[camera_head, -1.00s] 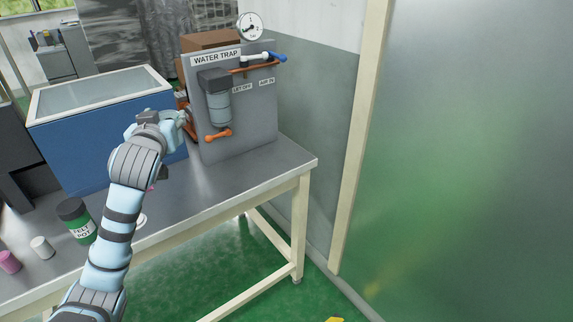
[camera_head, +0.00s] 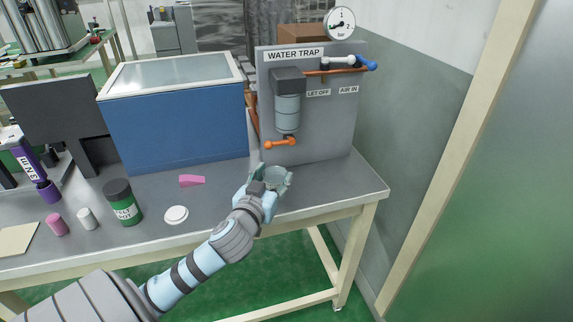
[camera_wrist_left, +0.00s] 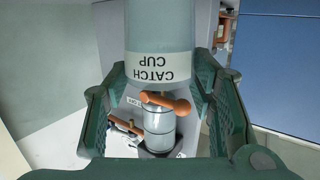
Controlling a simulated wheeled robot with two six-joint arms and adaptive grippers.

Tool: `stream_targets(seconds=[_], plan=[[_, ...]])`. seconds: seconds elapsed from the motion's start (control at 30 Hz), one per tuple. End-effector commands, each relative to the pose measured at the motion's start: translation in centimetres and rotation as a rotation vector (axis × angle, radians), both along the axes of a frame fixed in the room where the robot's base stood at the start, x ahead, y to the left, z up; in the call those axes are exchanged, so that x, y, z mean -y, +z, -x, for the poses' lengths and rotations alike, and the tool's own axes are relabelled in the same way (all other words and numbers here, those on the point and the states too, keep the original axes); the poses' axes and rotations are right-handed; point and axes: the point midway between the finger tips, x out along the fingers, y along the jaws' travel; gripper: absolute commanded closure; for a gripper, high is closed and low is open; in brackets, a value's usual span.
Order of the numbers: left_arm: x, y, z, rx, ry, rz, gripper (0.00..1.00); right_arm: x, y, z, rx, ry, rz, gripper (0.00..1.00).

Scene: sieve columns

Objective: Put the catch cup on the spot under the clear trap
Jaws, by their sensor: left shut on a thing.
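My left gripper (camera_head: 272,178) is shut on the catch cup (camera_wrist_left: 160,45), a pale, see-through cup with a white CATCH CUP label. The cup also shows between the fingers in the head view (camera_head: 275,174). The clear trap (camera_head: 287,113) is a clear cylinder with a dark head on the grey WATER TRAP panel (camera_head: 325,130). An orange handle (camera_head: 281,143) is at its lower end. The held cup is below and in front of the trap, near the bench top. The trap also shows in the wrist view (camera_wrist_left: 158,122). I cannot make out the spot. My right gripper is not in view.
A blue box (camera_head: 175,125) stands left of the panel. A pink wedge (camera_head: 191,180), a white disc (camera_head: 176,214) and a green FELT POT (camera_head: 123,202) are on the bench (camera_head: 330,190). The bench top right of the cup is clear.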

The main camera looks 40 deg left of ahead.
Motion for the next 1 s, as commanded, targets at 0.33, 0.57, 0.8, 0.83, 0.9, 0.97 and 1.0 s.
stream_targets(seconds=[0.33,0.57,0.8,0.83,0.9,0.97,1.0], plan=[[-2.9,-0.1,-7.1,0.001,0.004,0.002,0.72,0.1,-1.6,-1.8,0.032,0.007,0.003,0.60],[-3.8,-1.8,-8.8,-0.003,0.004,0.000,0.72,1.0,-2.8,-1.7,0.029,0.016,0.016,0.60],[-3.7,-1.7,-8.8,-0.002,0.005,-0.001,0.72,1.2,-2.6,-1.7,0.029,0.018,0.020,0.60],[-3.7,-1.8,-8.8,-0.002,0.004,-0.001,0.72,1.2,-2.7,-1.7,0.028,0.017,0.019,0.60],[-3.7,-1.9,-8.8,-0.002,0.004,-0.001,0.45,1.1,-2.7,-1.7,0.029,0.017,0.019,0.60],[-3.7,-1.8,-8.8,-0.002,0.004,-0.001,0.35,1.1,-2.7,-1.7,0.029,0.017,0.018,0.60],[-3.7,-1.8,-8.8,-0.002,0.005,-0.001,0.30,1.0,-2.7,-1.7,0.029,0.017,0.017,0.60]])
